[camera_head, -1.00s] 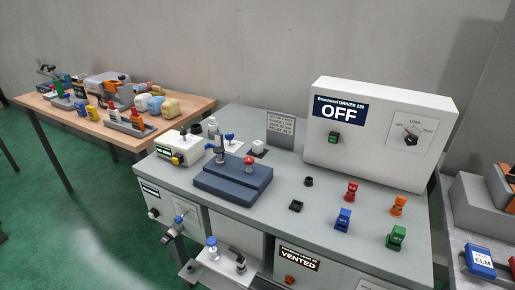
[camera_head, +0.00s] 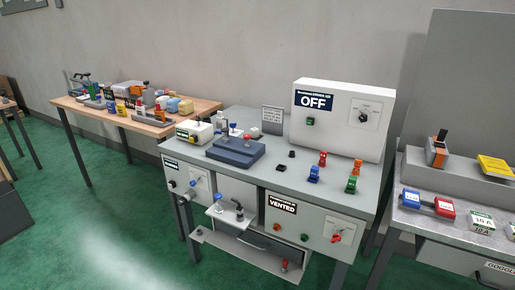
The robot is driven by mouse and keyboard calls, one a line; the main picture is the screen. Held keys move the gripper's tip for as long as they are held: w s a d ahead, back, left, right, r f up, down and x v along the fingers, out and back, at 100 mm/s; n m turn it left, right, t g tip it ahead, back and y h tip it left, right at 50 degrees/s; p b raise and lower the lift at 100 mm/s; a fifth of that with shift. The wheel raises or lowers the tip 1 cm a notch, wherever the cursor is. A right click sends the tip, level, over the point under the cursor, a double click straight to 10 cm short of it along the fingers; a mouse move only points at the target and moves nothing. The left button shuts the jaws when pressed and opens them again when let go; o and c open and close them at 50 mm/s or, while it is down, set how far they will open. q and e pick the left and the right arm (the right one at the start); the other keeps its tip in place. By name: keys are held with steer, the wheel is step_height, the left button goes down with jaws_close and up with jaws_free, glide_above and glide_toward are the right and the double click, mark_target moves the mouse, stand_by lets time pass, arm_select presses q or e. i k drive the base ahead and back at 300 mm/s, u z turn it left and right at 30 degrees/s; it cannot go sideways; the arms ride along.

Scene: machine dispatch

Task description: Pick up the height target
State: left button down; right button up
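I cannot tell which object is the height target; nothing in view carries a readable label with that name. The grey bench (camera_head: 235,119) stands in the middle, with a dark blue block fixture (camera_head: 235,153) on its top. The wooden table (camera_head: 148,127) at the left holds many small parts, too small to tell apart. Neither of my grippers is in view.
A white driver box (camera_head: 338,137) reading OFF stands at the bench's back. Red, blue, orange and green pieces, including a blue one (camera_head: 314,175), stand before it. A low shelf (camera_head: 265,262) juts from the bench front. Green floor (camera_head: 95,225) is open at left.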

mark_target(254, 131)
steer(key=u, duration=1.05)
steer(key=i, duration=1.6)
steer(key=z, duration=0.4)
